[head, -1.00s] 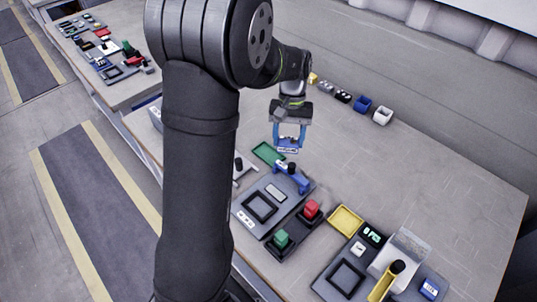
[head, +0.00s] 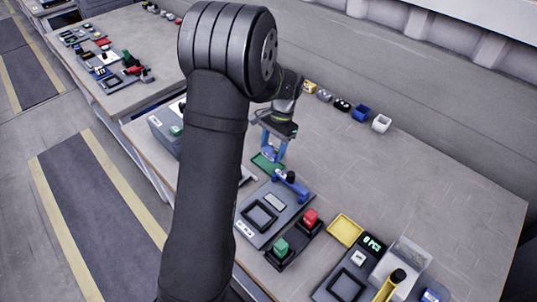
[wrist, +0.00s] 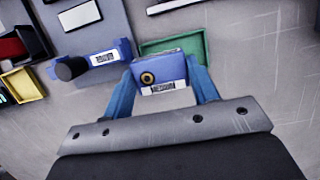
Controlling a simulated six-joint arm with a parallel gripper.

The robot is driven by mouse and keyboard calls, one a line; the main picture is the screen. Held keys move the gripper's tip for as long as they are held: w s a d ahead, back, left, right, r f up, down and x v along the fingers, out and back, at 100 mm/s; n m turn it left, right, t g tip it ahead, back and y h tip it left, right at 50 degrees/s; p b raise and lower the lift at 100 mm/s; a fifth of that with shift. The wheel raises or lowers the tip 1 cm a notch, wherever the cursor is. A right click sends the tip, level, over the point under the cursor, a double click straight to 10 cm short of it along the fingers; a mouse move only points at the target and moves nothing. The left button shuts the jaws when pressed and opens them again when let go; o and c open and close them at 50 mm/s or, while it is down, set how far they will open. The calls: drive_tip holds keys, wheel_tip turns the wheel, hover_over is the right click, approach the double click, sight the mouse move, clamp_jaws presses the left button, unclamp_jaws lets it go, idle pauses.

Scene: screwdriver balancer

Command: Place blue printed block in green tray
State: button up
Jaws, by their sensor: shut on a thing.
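The blue printed block (wrist: 166,70) has a white label and a round dark-centred mark in the wrist view. My gripper (wrist: 163,80) is shut on it, with one blue finger on each side. In the head view my gripper (head: 272,155) is low over the green tray (head: 259,165), and the block is hard to tell from the fingers. In the wrist view the green tray (wrist: 204,45) lies just beyond the block, which hides part of it. I cannot tell the exact height of the block above the tray.
Red (head: 310,217) and green (head: 281,246) buttons and a yellow tray (head: 346,229) stand nearer.

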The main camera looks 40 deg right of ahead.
sight(268, 154)
drive_tip(key=shift+w+f, duration=0.5)
drive_tip(key=shift+w, duration=0.4)
drive_tip(key=shift+f, duration=2)
drive_tip(key=shift+f, duration=0.1)
drive_tip(key=o, duration=1.1)
drive_tip(key=v, duration=1.2)
drive_tip(key=shift+a, duration=0.1)
